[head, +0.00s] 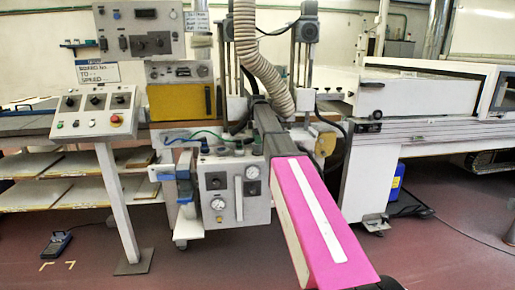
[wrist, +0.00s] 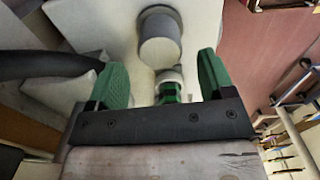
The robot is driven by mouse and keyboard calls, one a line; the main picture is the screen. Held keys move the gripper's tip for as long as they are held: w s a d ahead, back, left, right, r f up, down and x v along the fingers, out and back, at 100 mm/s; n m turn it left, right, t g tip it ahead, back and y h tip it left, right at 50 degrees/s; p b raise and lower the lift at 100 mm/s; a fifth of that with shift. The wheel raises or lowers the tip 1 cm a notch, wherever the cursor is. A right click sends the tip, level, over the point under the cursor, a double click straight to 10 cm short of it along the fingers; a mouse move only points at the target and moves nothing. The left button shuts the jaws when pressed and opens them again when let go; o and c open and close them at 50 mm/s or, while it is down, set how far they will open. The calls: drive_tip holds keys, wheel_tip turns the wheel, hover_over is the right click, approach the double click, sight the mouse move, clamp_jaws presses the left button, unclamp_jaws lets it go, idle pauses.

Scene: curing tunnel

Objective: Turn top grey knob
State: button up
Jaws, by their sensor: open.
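A grey cylindrical knob (wrist: 160,42) stands on a pale surface in the upper middle of the wrist view, with a round grey base behind it. My gripper (wrist: 162,74) is open, its two green fingers apart. The knob appears just beyond the fingertips, roughly between their lines, and I see no contact. A smaller pale fitting with a green part (wrist: 170,86) shows between the fingers, closer to the palm.
A slanted control panel on a post (head: 95,112) stands at the left, with an upper panel (head: 140,28) behind it. A ribbed hose (head: 262,65) hangs above my arm. A white tunnel housing (head: 400,90) is at the right.

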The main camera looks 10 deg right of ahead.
sight(257, 147)
wheel_tip(257, 147, down, 5)
drive_tip(key=shift+f, duration=0.1)
drive_tip(key=c, duration=0.9)
